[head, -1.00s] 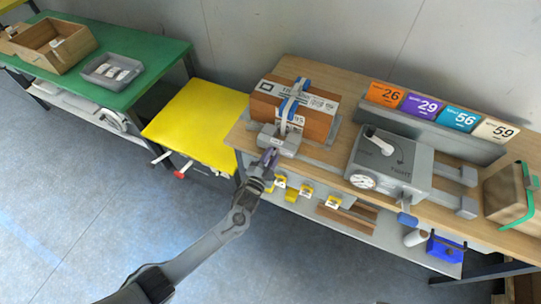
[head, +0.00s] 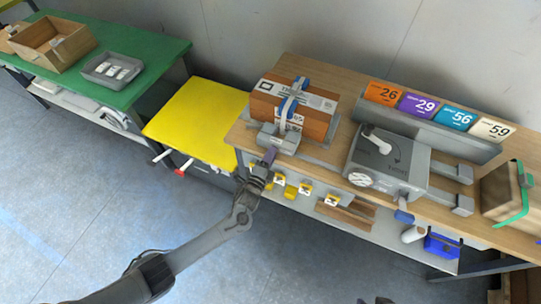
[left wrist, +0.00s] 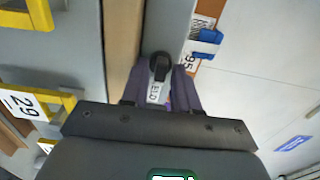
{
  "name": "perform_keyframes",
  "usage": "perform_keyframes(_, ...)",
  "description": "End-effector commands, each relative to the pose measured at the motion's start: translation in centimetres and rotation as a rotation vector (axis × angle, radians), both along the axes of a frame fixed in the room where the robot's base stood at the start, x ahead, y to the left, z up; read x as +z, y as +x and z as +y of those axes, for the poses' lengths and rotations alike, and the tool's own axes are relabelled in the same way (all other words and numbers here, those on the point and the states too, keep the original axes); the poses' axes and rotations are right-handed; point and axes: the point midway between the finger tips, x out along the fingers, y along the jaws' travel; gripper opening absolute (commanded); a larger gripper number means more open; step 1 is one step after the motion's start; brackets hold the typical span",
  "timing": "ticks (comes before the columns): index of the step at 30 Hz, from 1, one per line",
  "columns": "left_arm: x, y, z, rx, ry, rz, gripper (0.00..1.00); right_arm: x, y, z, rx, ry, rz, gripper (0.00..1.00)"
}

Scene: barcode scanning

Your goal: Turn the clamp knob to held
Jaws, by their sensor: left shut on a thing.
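The clamp knob (left wrist: 160,66) is small and black in the left wrist view. A white label partly reading "HELD" (left wrist: 155,92) lies just below it, between my fingers. My left gripper (left wrist: 162,80) is shut on the knob, one purple finger on each side. In the head view my left gripper (head: 268,157) is at the front of the grey clamp block (head: 278,138), and its fingers hide the knob.
A grey machine (head: 385,162) with a lever and gauge stands right of the clamp. Numbered cards (head: 420,106) stand behind it. A yellow table (head: 195,115) is at the left.

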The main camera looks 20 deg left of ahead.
Motion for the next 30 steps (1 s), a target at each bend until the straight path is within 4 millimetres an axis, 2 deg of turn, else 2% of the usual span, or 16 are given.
perform_keyframes(15,0.00,0.00,0.00,0.000,0.023,-0.002,0.00,0.06,0.01,0.11,-0.003,0.004,0.000,0.43)
perform_keyframes(16,-0.01,0.00,0.00,0.000,0.023,-0.002,0.31,0.07,0.02,0.13,-0.004,0.005,0.000,0.43)
perform_keyframes(18,-0.01,-0.01,0.00,0.000,0.023,-0.002,0.38,0.07,0.02,0.16,-0.004,0.007,0.000,0.43)
perform_keyframes(30,-0.10,-0.03,0.02,0.001,0.009,0.001,0.38,0.02,0.02,0.24,-0.006,0.010,-0.001,0.43)
